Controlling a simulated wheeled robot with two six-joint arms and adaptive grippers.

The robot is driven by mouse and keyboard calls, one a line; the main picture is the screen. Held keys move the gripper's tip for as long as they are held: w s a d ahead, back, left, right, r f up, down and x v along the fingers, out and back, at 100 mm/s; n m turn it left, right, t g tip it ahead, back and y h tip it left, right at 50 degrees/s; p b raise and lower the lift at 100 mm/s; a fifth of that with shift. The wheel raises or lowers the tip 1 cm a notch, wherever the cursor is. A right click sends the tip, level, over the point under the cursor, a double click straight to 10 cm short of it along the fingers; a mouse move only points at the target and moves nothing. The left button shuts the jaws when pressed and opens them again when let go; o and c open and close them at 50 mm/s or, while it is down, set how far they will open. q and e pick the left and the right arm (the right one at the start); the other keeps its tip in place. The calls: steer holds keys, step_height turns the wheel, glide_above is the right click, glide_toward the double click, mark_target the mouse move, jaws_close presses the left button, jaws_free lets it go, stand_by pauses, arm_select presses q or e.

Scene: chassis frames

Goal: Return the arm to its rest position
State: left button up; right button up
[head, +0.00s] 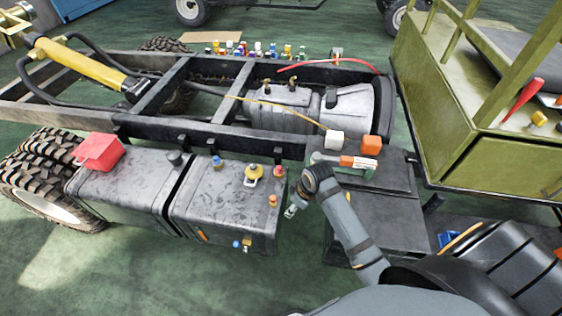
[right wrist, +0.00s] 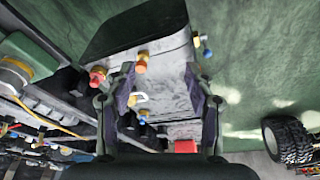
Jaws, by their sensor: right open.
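My right arm (head: 345,222) comes in from the lower right of the head view and bends above the grey box beside the chassis. Its gripper (head: 291,208) is small and partly hidden there, close to the right end of a dark grey tank (head: 215,200). In the right wrist view the right gripper (right wrist: 165,78) has its two fingers wide apart with nothing gripped. The tank top (right wrist: 168,70) and a yellow-and-white fitting (right wrist: 138,99) show beyond and between the fingers. My left gripper is not seen.
The tank carries a yellow cap (head: 253,172), a blue fitting (head: 217,161) and orange fittings (head: 272,200). A red box (head: 99,152) sits on the left tank. A white cube (head: 334,140) and an orange cube (head: 370,145) stand near the arm. Green floor is open at lower left.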

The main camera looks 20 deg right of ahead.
steer(key=s+d+r+m+h, duration=0.1)
steer(key=s+r+m, duration=0.2)
steer(key=s, duration=0.4)
steer(key=s+d+r+m+h, duration=0.1)
steer(key=s+r+m, duration=0.25)
steer(key=s, duration=0.25)
step_height(320, 180, down, 28)
steer(key=s+d+r, duration=0.1)
steer(key=s+d, duration=0.2)
steer(key=s+f+g, duration=0.1)
steer(key=s+f, duration=1.5)
steer(key=s, duration=0.1)
steer(key=shift+s+d+g, duration=0.3)
steer(key=shift+s, duration=0.05)
